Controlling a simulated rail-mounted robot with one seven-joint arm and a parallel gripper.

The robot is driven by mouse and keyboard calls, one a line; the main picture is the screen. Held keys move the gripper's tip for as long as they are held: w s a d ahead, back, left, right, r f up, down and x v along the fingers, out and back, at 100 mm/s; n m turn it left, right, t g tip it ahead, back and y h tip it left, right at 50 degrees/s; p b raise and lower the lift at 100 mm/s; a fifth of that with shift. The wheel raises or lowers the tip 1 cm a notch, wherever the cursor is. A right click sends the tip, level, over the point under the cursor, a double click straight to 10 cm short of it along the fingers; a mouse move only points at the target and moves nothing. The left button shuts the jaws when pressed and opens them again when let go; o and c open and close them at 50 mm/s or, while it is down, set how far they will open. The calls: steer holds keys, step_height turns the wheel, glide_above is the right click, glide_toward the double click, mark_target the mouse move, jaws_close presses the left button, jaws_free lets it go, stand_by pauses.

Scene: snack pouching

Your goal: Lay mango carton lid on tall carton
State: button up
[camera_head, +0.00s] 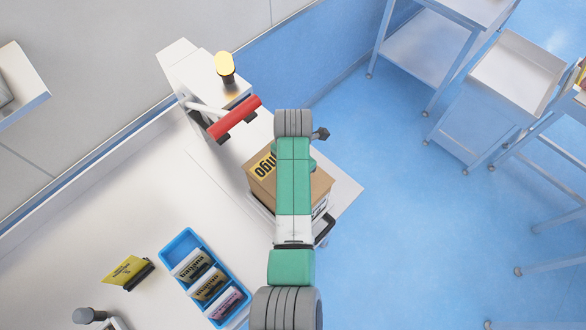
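A brown cardboard carton (322,184) stands near the middle on the pale worktop. A yellow label (264,166) with black letters ending in "ngo" shows on its upper left part. My green and grey arm reaches over the carton and covers much of it. I cannot tell whether this top is a separate lid or part of the carton, nor how tall the carton is. My gripper cannot be made out; it seems hidden by the arm. A dark curved part (325,231) shows at the carton's lower right; I cannot tell what it belongs to.
A machine with a red bar (234,117) and a yellow-topped post (226,67) stands left of the arm. A blue tray (188,239) holds packs. Tables and a white cart (515,75) stand right, across open blue floor.

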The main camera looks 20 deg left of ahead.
steer(key=shift+f, duration=0.6)
steer(key=o, duration=1.1)
step_height(320, 180, up, 8)
steer(key=shift+f+b, duration=0.1)
steer(key=shift+b, duration=0.5)
